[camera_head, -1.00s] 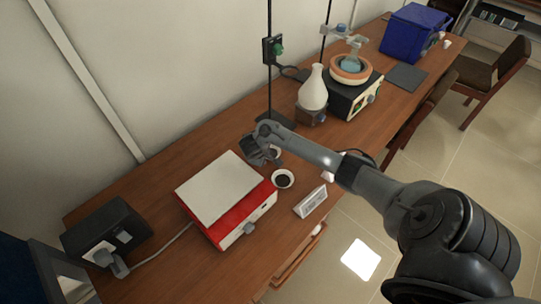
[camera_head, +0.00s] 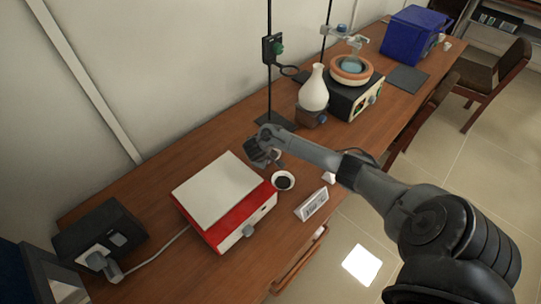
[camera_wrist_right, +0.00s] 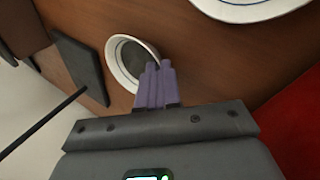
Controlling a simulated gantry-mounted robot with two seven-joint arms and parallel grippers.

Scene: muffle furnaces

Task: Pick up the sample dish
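A small white dish with dark contents (camera_head: 283,182) stands on the wooden bench, right of the red heating plate. My right gripper (camera_head: 264,152) is just beyond it in the head view, with its fingertips hidden there. In the right wrist view, a white dish with a dark inside (camera_wrist_right: 128,62) lies under the purple fingers (camera_wrist_right: 160,68), which are close together and overlap its right rim. I cannot tell whether the rim is between them. Another white rim with a blue line (camera_wrist_right: 250,8) is cut off at the top of that view. My left gripper is out of view.
The red heating plate (camera_head: 262,209) with a pale top is left of the dish. A label stand (camera_head: 311,204) is at the bench's front edge. A retort stand rod (camera_head: 269,85), a white flask (camera_head: 314,88) and a heating unit (camera_head: 358,97) stand beyond my arm.

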